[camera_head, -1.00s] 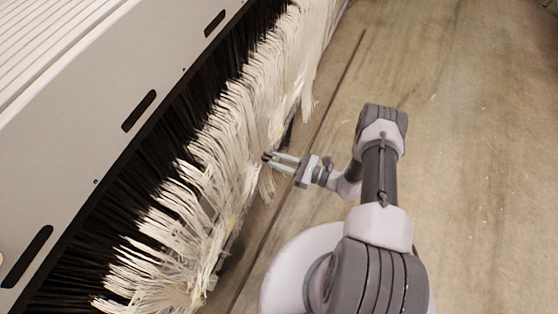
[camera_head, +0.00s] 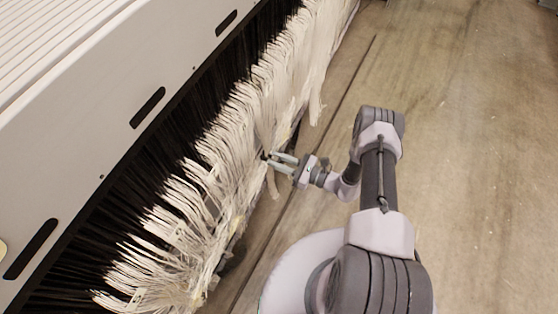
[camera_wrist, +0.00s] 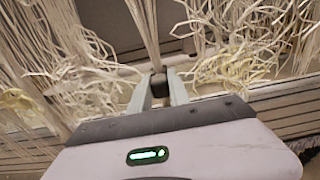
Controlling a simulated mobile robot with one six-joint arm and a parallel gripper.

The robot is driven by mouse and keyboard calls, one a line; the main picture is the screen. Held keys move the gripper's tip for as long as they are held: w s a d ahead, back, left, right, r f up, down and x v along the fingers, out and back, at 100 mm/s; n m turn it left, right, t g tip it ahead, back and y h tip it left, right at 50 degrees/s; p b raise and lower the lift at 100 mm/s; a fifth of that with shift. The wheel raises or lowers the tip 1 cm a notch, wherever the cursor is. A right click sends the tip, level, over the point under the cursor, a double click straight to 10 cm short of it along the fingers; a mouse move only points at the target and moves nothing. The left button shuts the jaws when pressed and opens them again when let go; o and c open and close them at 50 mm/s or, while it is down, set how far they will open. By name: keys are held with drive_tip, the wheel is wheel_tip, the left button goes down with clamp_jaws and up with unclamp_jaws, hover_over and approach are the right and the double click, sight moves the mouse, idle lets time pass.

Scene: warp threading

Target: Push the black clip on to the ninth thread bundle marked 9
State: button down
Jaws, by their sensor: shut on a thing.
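My gripper (camera_wrist: 159,92) is shut on a small black clip (camera_wrist: 159,84), held between the two pale fingertips. In the head view my gripper (camera_head: 274,158) reaches left to the front edge of the hanging white threads (camera_head: 255,110). A straight thread bundle (camera_wrist: 146,32) comes down from the top of the wrist view and meets the clip. I cannot tell whether it passes into the clip or lies just behind it. No number mark is readable, so I cannot tell which bundle is the ninth.
Loose, frayed threads hang left (camera_wrist: 75,65) and right (camera_wrist: 245,50) of the straight bundle, close to my fingers. The big white machine (camera_head: 90,120) with dark slots stands at the left. The concrete floor (camera_head: 470,150) at the right is clear.

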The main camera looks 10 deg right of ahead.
drive_tip(key=shift+b+x, duration=0.3)
drive_tip(key=shift+x, duration=0.65)
idle(0.5)
drive_tip(key=c, duration=1.1)
unclamp_jaws()
drive_tip(key=shift+c, duration=0.2)
drive_tip(key=o, duration=0.4)
drive_tip(key=v, duration=0.9)
